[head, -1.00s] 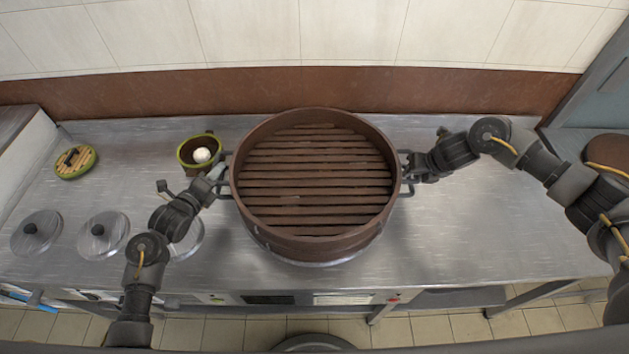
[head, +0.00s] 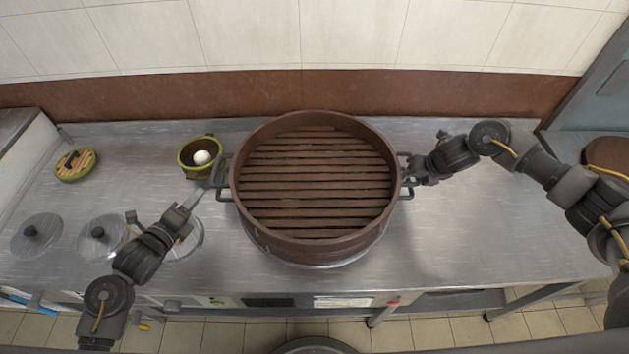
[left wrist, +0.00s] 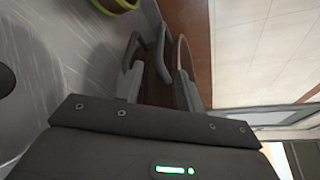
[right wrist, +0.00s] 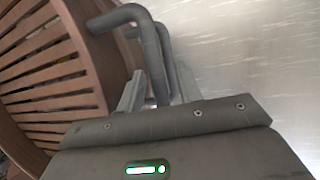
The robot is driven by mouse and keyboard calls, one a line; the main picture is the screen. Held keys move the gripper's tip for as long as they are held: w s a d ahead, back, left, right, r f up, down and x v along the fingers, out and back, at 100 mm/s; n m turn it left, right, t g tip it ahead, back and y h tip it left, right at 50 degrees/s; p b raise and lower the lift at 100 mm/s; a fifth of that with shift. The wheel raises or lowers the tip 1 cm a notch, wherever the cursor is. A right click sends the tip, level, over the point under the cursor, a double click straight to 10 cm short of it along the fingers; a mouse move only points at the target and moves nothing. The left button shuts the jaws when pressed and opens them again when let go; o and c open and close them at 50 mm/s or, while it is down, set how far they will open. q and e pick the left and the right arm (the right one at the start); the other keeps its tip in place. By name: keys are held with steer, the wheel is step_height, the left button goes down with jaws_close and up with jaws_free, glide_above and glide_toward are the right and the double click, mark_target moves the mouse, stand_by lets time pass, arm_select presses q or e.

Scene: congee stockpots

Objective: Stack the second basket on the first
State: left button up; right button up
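A large round brown basket (head: 312,249) with a slatted floor stands at the middle of the counter. It looks level, with handles at its left and right. More round walling shows just under it, but the lower basket is mostly hidden. My left gripper (head: 194,196) is open and empty, below and left of the left handle (head: 221,178), apart from it. Two handle bars (left wrist: 159,55) show beyond its fingers in the left wrist view. My right gripper (head: 411,172) is at the right handle (right wrist: 150,45). Its fingers stand apart on either side of the bar.
A small green-rimmed pot (head: 186,167) holding a white ball (head: 202,158) stands close to the left handle. Round metal lids (head: 37,235) lie at the left. A green-edged bamboo lid (head: 75,164) lies behind them. The counter right of the basket is clear.

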arm_select(q)
steer(key=shift+v, duration=0.85)
arm_select(e)
steer(key=v, duration=1.2)
